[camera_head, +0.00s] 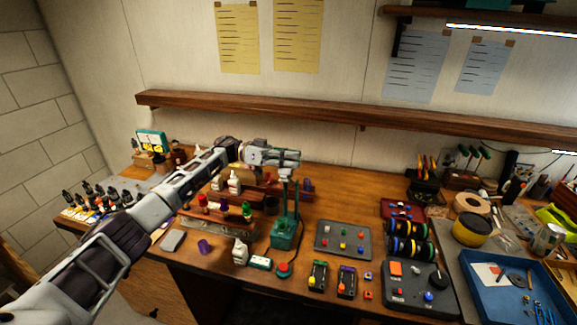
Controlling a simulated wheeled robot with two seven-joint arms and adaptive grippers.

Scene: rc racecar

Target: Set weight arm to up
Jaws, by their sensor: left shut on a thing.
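A green bench device (284,236) stands on the workbench near the middle, with an upright post (291,200) rising from its base. My left arm reaches in from the left. My left gripper (286,160) is at the top of the post, shut on a part there that I take to be the weight arm. The fingers hide most of that part, so its exact angle cannot be told. My right gripper is not in view.
A dark tray with coloured pieces (343,242) and a red button (283,268) stand near the device. Small bottles (240,252) and racks stand left of it. A blue tray (520,290) lies at the right. A wooden shelf (330,120) runs along the wall behind.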

